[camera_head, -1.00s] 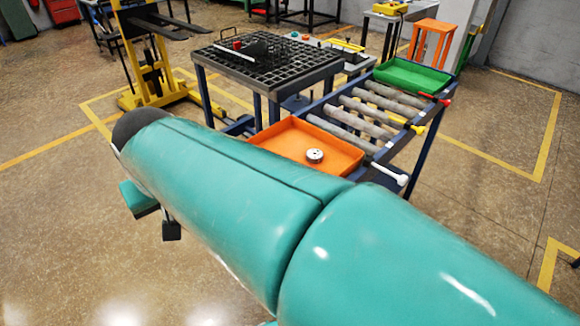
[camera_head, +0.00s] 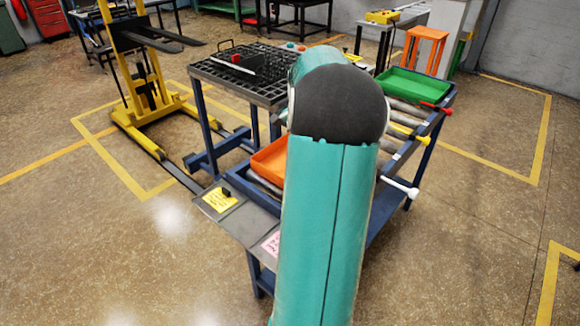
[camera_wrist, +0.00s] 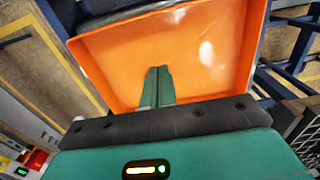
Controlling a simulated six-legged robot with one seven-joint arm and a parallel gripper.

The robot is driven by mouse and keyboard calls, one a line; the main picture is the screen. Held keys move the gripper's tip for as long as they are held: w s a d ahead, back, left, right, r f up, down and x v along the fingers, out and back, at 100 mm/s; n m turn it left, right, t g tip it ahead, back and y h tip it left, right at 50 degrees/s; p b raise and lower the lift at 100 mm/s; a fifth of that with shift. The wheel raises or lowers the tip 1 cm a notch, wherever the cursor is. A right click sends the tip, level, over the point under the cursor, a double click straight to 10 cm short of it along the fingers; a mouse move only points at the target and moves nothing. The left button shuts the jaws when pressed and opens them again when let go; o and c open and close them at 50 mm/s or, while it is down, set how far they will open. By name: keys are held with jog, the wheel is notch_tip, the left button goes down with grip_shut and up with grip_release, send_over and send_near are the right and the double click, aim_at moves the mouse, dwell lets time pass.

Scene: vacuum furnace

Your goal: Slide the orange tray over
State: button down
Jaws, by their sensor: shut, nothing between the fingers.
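The orange tray (camera_head: 267,160) sits on the near end of the roller table, and my arm covers most of it in the head view. In the wrist view the orange tray (camera_wrist: 120,50) fills the upper middle, with its inside facing me. My gripper (camera_wrist: 158,72) shows there with its two green fingers together and empty, in front of the tray's inside. I cannot tell whether the fingertips touch the tray. In the head view my gripper is hidden behind my arm.
A green tray (camera_head: 412,84) sits at the table's far end. White (camera_head: 400,187), yellow (camera_head: 405,130) and red (camera_head: 436,108) handles stick out on the table's right side. A black grid-topped table (camera_head: 235,80) stands left. A yellow pallet stacker (camera_head: 140,85) stands farther left. Right floor is clear.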

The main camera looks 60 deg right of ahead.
aim_at(282, 186)
notch_tip(282, 186, down, 9)
jog(key=shift+f, duration=0.1)
jog(key=a, duration=0.3)
jog(key=shift+w+a+f, duration=0.15)
jog(key=shift+w, duration=0.1)
jog(key=shift+w+a, duration=0.1)
jog(key=shift+a, duration=0.2)
jog(key=shift+a, duration=0.1)
jog(key=shift+w+a, duration=0.2)
jog(key=shift+a, duration=0.85)
jog(key=shift+w+a, duration=0.15)
jog(key=shift+a, duration=0.9)
